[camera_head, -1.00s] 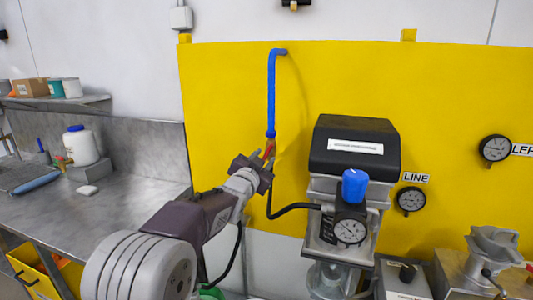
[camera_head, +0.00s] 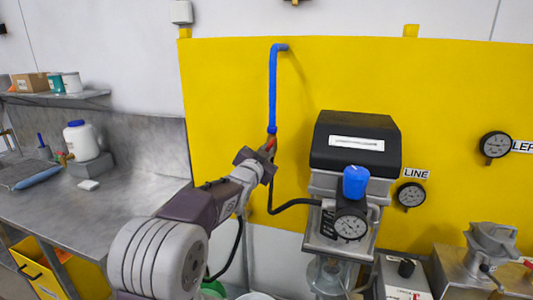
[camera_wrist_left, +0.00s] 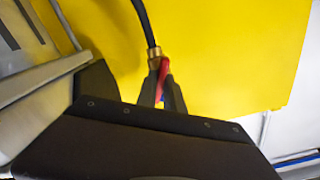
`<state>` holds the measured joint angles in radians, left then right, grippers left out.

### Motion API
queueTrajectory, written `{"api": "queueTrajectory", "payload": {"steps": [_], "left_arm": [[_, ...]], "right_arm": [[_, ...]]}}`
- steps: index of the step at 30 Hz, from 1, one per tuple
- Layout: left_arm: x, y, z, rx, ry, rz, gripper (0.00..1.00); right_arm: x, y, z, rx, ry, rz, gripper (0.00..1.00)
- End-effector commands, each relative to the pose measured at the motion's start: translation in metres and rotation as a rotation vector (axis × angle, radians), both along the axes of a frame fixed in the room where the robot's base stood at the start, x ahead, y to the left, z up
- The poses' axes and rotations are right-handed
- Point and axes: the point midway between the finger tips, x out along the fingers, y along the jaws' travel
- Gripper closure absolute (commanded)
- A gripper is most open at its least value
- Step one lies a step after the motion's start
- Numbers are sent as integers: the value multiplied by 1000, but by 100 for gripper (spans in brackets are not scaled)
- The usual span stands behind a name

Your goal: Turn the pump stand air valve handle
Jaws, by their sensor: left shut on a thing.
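The air valve's red handle (camera_head: 270,145) is at the lower end of the blue pipe (camera_head: 272,90), in front of the yellow panel. My left gripper (camera_head: 265,153) is at the valve, shut on the red handle, and partly hides it in the head view. In the left wrist view the red handle (camera_wrist_left: 163,70) shows between the dark fingers of my left gripper (camera_wrist_left: 162,88), beside a brass fitting (camera_wrist_left: 154,52). A black hose (camera_wrist_left: 145,20) runs from that fitting. My right gripper is not in view.
The pump stand (camera_head: 355,145), with a blue-capped regulator (camera_head: 356,182) and gauge, stands right of the valve. The black hose (camera_head: 290,209) loops from the valve to it. A steel bench (camera_head: 115,212) with a white jug (camera_head: 80,143) is at the left.

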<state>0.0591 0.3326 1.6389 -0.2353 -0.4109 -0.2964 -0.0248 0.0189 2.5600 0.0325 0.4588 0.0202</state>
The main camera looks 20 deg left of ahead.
Motion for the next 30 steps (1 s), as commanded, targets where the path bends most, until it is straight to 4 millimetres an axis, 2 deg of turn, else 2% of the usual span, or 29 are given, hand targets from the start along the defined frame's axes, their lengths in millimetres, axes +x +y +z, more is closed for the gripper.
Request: {"api": "queueTrajectory", "payload": {"steps": [5, 15, 30], "left_arm": [[0, 0, -4, 94, -5, 0, 100], [0, 0, -5, 400, -15, 0, 100], [0, 0, -2, 840, -28, 0, 100]], "right_arm": [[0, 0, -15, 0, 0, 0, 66], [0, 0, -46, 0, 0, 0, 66], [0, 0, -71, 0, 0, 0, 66]]}}
